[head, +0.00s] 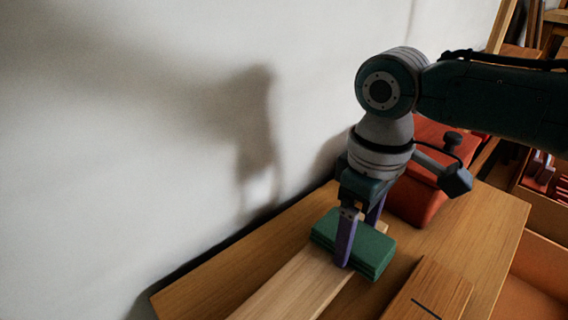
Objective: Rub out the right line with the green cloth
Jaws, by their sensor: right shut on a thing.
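The green cloth (372,254) is a folded, layered block. It lies across a pale wooden board (295,284). My right gripper (352,243) points down with its purple fingers on either side of the cloth, shut on it. A dark line (426,308) shows on a browner board (440,290) at the lower right, apart from the cloth. No line shows on the bare part of the pale board; the cloth hides the part under it. My left gripper is not in view.
A red-orange box (426,190) stands behind the gripper on the wooden table (492,232). A pale wall (150,130) rises close behind the table. At the right are shelves with red items (540,172). The table's left end is bare.

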